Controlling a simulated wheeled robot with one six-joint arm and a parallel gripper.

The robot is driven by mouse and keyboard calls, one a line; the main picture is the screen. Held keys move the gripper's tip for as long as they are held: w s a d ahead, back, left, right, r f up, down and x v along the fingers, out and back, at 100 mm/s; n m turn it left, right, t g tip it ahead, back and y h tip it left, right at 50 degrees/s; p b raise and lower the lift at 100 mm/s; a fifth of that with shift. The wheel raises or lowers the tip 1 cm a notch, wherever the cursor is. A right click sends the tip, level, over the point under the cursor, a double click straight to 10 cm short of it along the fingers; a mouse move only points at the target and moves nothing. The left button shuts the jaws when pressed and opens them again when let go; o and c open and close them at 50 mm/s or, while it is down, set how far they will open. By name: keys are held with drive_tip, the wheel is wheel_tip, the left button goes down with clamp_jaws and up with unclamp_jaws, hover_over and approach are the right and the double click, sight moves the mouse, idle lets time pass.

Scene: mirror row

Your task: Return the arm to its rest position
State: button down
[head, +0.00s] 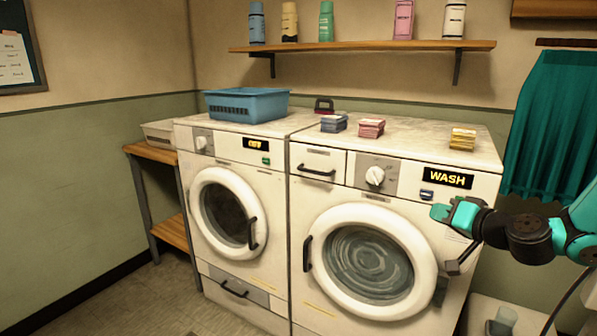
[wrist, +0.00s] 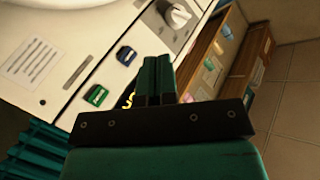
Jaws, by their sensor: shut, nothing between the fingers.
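My gripper (head: 438,211) is at the right in the head view, in front of the upper right part of the right-hand washing machine, below its lit "WASH" display (head: 447,178). In the wrist view its two dark green fingers (wrist: 156,68) are together, with nothing between them. My teal and black arm reaches in from the right edge. The right washing machine (head: 325,200) has a closed round door with water swirling behind the glass. A blue button (head: 427,194) shows left of the gripper. In the wrist view a blue button (wrist: 125,55) and a green button (wrist: 96,95) show beside the fingers.
A left machine (head: 225,160) with a lit display stands alongside. A blue basket (head: 247,104) and folded cloth stacks (head: 371,128) lie on top. A shelf (head: 362,46) with bottles hangs above. A teal cloth (head: 552,125) hangs at right. The floor at front left is clear.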

drive_tip(key=s+a+r+n+g+y+p, duration=0.25)
drive_tip(key=s+a+r+g, duration=0.2)
drive_tip(key=a, duration=0.45)
drive_tip(key=s+a+r+n+g+y+p, duration=0.1)
drive_tip(key=s+a+r+n+g, duration=0.25)
drive_tip(key=s+a, duration=0.35)
drive_tip(key=s+a+r+n+g+h+p, duration=0.1)
drive_tip(key=s+r+n+g+h+p, duration=0.1)
drive_tip(key=s, duration=0.9)
drive_tip(key=s+a+r+n+g+h+p, duration=0.1)
drive_tip(key=s+a+r+g+h+p, duration=0.1)
drive_tip(key=s, duration=0.8)
drive_tip(key=shift+s+a+r+n+g+h, duration=0.35)
drive_tip(key=shift+r+g+h, duration=0.2)
drive_tip(key=shift+g, duration=0.65)
